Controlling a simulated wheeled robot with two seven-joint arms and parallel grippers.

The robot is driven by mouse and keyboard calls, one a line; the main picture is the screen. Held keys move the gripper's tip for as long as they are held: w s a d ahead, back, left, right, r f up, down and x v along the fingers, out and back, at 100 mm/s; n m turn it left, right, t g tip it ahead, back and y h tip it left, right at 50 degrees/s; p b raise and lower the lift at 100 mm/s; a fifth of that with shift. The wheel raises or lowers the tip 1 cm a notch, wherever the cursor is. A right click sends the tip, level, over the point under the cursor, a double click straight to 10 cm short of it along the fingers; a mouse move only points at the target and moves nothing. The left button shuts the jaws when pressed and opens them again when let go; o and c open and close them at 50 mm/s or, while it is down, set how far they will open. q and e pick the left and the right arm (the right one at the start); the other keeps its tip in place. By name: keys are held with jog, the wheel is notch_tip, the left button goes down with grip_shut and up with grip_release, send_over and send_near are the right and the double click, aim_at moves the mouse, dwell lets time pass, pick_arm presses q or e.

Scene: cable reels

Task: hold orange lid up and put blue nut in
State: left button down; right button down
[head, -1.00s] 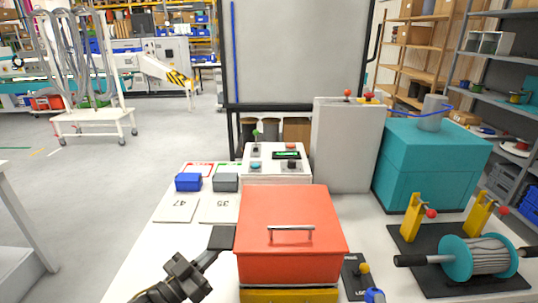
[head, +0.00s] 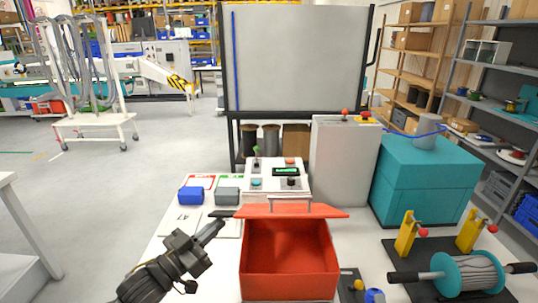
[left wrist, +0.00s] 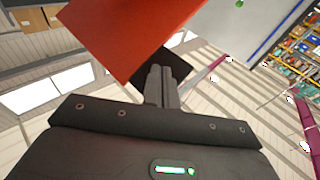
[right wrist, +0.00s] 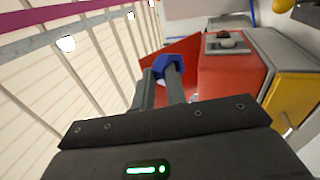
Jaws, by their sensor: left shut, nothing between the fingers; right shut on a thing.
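The orange lid (head: 290,211) is tilted up over the open orange box (head: 290,270), with its metal handle on top. My left gripper (head: 219,227) is shut and empty at the dark tab on the lid's left side. In the left wrist view its fingers (left wrist: 164,72) lie against or just under the dark tab (left wrist: 155,62), below the lid (left wrist: 130,30). My right gripper (right wrist: 160,80) is shut on the hexagonal blue nut (right wrist: 170,66), outside the box. A small blue thing (head: 374,296) at the head view's bottom edge seems to be this nut.
A grey control panel (head: 275,178) stands behind the box, with a grey cabinet (head: 343,155) and a teal box (head: 420,180) to its right. A cable reel (head: 468,275) and yellow brackets (head: 408,233) occupy the right. Small blue (head: 191,196) and grey blocks lie at left.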

aim_at(215, 211)
pick_arm(q)
jog(key=w+r+p, duration=0.2)
jog(key=r, duration=0.1)
jog(key=w+r+p, duration=0.1)
jog(key=r, duration=0.1)
jog(key=shift+w+p, duration=0.2)
jog(key=shift+p, duration=0.2)
jog(key=w+r+p, duration=0.2)
jog(key=w+r, duration=0.1)
jog(key=w, duration=0.2)
jog(key=shift+w+r, duration=0.4)
jog(key=s+f, duration=0.1)
jog(key=s+p, duration=0.1)
jog(key=s, duration=0.1)
jog(key=shift+f, duration=0.4)
